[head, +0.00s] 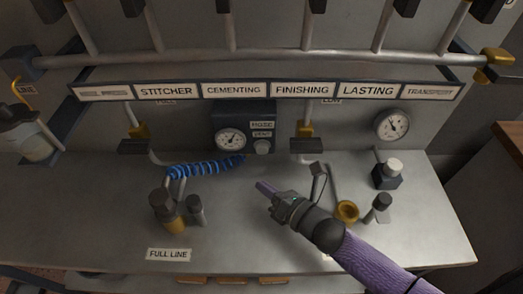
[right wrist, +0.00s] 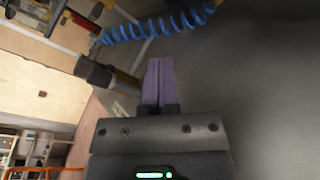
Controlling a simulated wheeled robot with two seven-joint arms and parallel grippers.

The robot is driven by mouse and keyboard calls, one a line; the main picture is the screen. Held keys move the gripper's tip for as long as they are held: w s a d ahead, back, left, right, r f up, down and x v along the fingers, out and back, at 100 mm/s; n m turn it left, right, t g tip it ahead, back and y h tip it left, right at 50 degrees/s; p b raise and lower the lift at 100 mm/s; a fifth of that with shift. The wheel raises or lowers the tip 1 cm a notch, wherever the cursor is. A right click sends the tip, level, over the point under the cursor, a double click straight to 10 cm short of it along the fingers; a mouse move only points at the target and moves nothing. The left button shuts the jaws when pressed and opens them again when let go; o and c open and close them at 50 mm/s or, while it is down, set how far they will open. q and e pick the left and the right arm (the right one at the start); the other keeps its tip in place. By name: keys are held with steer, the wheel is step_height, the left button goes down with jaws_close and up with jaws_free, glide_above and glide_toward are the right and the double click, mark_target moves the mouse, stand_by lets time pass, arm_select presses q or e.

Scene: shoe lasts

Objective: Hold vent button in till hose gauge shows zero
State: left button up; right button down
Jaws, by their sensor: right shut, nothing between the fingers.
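The vent button (head: 262,147) is a pale round knob under a "VENT" label on the dark box on the back panel. The hose gauge (head: 230,139) is a round white dial on the same box, left of the button; its reading is too small to tell. The blue coiled hose (head: 205,168) runs below the box and also shows in the right wrist view (right wrist: 155,27). My right gripper (head: 262,188) is shut and empty, below the button and apart from it. In the right wrist view its purple fingers (right wrist: 158,80) are together. My left gripper is not in view.
A second gauge (head: 392,125) is on the panel at right. A dark block with a white knob (head: 393,164) stands below it. Black-and-yellow fittings (head: 168,210) stand at left, and a brass ring (head: 347,211) lies right of my gripper. The front middle of the bench is clear.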

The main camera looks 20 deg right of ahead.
mark_target(262, 149)
steer(key=w+d+b, duration=0.2)
steer(key=w, duration=0.4)
steer(key=shift+w, duration=0.35)
stand_by(0.7)
stand_by(0.6)
steer(key=shift+w, duration=0.1)
stand_by(0.3)
steer(key=shift+w+b, duration=0.3)
steer(key=shift+b, duration=0.05)
steer(key=shift+w+d, duration=0.1)
steer(key=shift+w, duration=0.05)
